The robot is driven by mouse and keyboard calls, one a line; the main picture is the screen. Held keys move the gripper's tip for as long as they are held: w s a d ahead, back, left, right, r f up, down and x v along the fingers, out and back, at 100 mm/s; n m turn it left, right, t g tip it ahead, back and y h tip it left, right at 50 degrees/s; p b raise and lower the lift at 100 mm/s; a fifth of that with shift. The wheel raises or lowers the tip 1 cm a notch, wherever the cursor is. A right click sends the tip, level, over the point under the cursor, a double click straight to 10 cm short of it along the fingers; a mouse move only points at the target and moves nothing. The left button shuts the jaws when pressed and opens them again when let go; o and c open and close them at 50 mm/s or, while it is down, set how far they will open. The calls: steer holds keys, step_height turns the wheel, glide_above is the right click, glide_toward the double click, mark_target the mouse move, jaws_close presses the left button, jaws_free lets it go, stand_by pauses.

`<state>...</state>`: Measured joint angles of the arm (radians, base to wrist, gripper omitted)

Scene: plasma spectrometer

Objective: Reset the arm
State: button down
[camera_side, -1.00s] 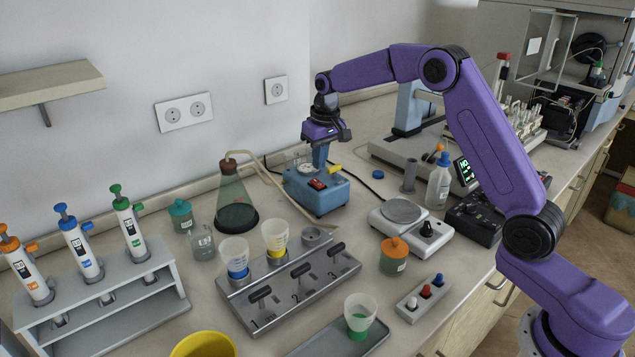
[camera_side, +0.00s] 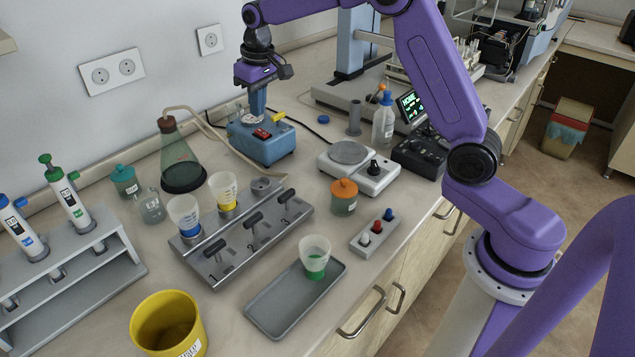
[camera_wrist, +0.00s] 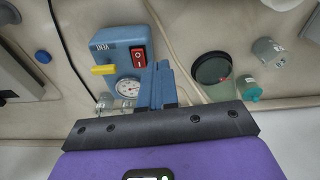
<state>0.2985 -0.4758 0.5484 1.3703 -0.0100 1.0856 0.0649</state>
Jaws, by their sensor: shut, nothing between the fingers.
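My gripper (camera_side: 258,110) points straight down over the blue pump box (camera_side: 268,150) near the wall, its blue fingers closed together and empty. In the wrist view the shut fingers (camera_wrist: 157,72) appear beside the box (camera_wrist: 115,42), with its red switch (camera_wrist: 138,56), yellow lever (camera_wrist: 103,70) and round gauge (camera_wrist: 128,88). I cannot tell whether the fingertips touch it. A small black screen (camera_side: 411,105) behind the scale shows green text that looks like "HOME". A grey button box (camera_side: 368,243) with white, red and blue buttons sits at the bench's front edge.
A dark green flask (camera_side: 183,165) stands left of the pump. A rack (camera_side: 220,265) with cups, a grey tray (camera_side: 270,318) holding a green-filled cup, a yellow bucket (camera_side: 150,305), an orange-lidded jar (camera_side: 343,200) and a scale (camera_side: 365,178) crowd the bench.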

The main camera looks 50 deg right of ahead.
steer(key=s+a+r+n, duration=0.1)
steer(key=s+a+n, duration=0.25)
steer(key=s, duration=0.75)
steer(key=s+a+n, duration=0.2)
steer(key=s+a, duration=0.2)
steer(key=s, duration=0.7)
steer(key=s+d+f+n, duration=0.1)
steer(key=s+d+n, duration=0.1)
steer(key=s, duration=0.8)
steer(key=s+d+f+n+g, duration=0.1)
steer(key=s+d+f+n, duration=0.1)
steer(key=s, duration=0.8)
steer(key=shift+d+n, duration=0.85)
steer(key=shift+d, duration=0.3)
